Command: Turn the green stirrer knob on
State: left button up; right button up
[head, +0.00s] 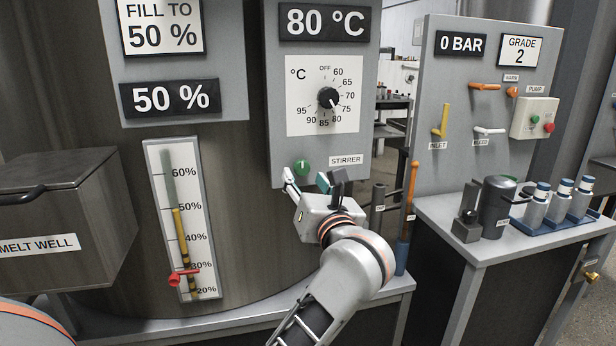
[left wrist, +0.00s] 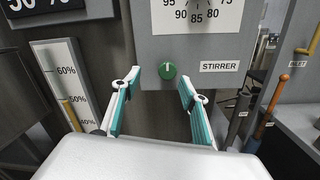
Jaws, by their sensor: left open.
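The green stirrer knob (head: 302,167) is on the grey control panel, below the temperature dial and left of the STIRRER label (head: 346,160). In the left wrist view the knob (left wrist: 167,70) shows between the tips of the two teal-padded fingers, beyond them. My left gripper (head: 305,178) is open and empty, just below and in front of the knob, with one finger to each side. No finger visibly touches the knob; the exact gap is hard to tell. A small mark on the knob looks roughly upright. My right gripper is not in view.
The black temperature dial (head: 328,98) is above the knob. A level gauge (head: 176,218) with a red pointer is at left, beside the melt well box (head: 60,215). At right are an orange-handled tool (head: 411,190) and a bench (head: 470,240) with bottles and a valve panel.

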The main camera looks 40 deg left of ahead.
aim_at(303, 168)
pick_arm(q)
jog(key=shift+h, duration=0.5)
jog(key=x, duration=0.2)
jog(key=b+x, duration=0.1)
jog(key=x, duration=0.1)
jog(key=w+x, duration=0.1)
jog(key=x, duration=0.2)
jog(key=shift+d+f, duration=0.35)
jog(key=shift+d, duration=0.05)
jog(key=shift+w+a+r, duration=0.1)
jog(key=shift+w+a, duration=0.15)
jog(key=shift+a, duration=0.05)
jog(key=c, duration=1.1)
